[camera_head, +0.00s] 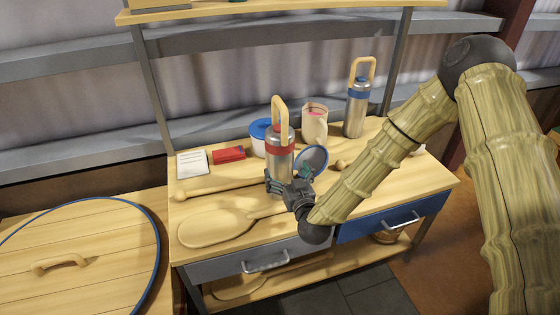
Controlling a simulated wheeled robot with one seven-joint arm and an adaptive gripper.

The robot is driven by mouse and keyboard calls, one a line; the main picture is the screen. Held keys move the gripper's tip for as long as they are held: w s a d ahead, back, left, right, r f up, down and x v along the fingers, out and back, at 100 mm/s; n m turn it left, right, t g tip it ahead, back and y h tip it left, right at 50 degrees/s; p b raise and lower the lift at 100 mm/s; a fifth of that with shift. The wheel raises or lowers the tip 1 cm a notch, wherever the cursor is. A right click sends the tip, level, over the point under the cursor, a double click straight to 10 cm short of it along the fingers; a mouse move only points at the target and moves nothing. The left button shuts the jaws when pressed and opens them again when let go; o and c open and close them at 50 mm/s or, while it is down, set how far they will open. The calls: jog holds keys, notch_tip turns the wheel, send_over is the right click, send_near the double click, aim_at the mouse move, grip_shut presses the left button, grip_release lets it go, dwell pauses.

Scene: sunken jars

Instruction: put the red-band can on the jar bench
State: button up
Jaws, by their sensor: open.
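The red-band can (281,142) is a silver can with a red band and a tall tan loop handle. It stands upright on a wooden workbench (355,197). My gripper (289,181) is open at the can's lower front, with its fingers spread near either side of the body. Whether they touch it cannot be told, and the can's base is partly hidden by the gripper. A lower wooden bench (20,230) at left, perhaps the jar bench, bears a large round wooden lid (95,255) with a blue rim and a handle.
A blue-band can (356,108) stands at the back right. A blue-lidded tub (259,143), a cream mug (314,125) and a blue-rimmed round piece (312,158) crowd the red-band can. A big wooden spoon (215,228), a red box (229,154) and a notepad (192,164) lie at left.

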jog(key=shift+x, duration=2.85)
jog(key=shift+a+r, duration=0.1)
jog(key=shift+r, duration=0.05)
jog(key=c, duration=1.9)
jog(key=shift+r, duration=0.15)
jog(key=shift+c, duration=0.8)
jog(key=shift+r, duration=0.2)
